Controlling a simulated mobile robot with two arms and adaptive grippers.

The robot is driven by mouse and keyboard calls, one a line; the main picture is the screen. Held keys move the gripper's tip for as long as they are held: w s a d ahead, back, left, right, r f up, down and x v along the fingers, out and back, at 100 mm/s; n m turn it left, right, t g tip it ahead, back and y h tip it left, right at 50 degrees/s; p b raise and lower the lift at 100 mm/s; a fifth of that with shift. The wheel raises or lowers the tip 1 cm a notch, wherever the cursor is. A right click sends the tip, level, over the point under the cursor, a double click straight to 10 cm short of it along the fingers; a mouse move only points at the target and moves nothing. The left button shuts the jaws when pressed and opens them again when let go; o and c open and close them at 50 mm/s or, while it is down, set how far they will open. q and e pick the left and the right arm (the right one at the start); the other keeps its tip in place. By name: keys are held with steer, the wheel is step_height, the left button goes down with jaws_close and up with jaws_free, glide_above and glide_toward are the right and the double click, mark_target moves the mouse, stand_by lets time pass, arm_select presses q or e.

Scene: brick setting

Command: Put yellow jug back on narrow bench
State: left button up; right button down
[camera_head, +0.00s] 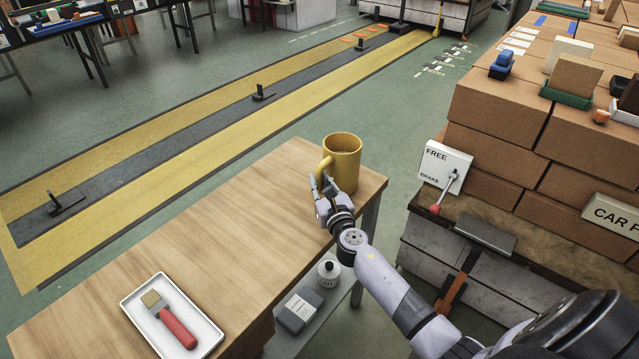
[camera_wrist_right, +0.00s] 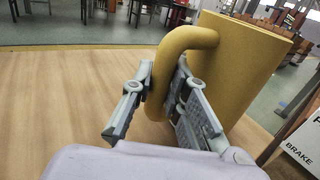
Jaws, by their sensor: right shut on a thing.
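The yellow jug (camera_head: 343,160) is upright at the far right end of the narrow wooden bench (camera_head: 190,235). My right gripper (camera_head: 322,186) is shut on the jug's handle, which faces left and towards me. In the right wrist view the jug (camera_wrist_right: 240,65) fills the upper right, and its handle passes between the fingers (camera_wrist_right: 160,100). The jug's base is partly hidden, and I cannot tell whether it touches the bench top. My left gripper is not in view.
A white tray (camera_head: 205,336) with a red-handled brush (camera_head: 172,322) lies on the near part of the bench. A bottle (camera_head: 329,272) and a grey container (camera_head: 299,310) stand on a lower shelf. Stacked brown blocks (camera_head: 500,110) and a FREE/BRAKE box (camera_head: 444,165) are at the right. The bench middle is clear.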

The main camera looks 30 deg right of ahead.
steer(key=c, duration=1.6)
jaws_free()
steer(key=shift+o, duration=0.2)
steer(key=s+a, duration=0.2)
steer(key=s, duration=0.9)
steer(key=shift+s, duration=0.4)
steer(key=shift+a, duration=0.1)
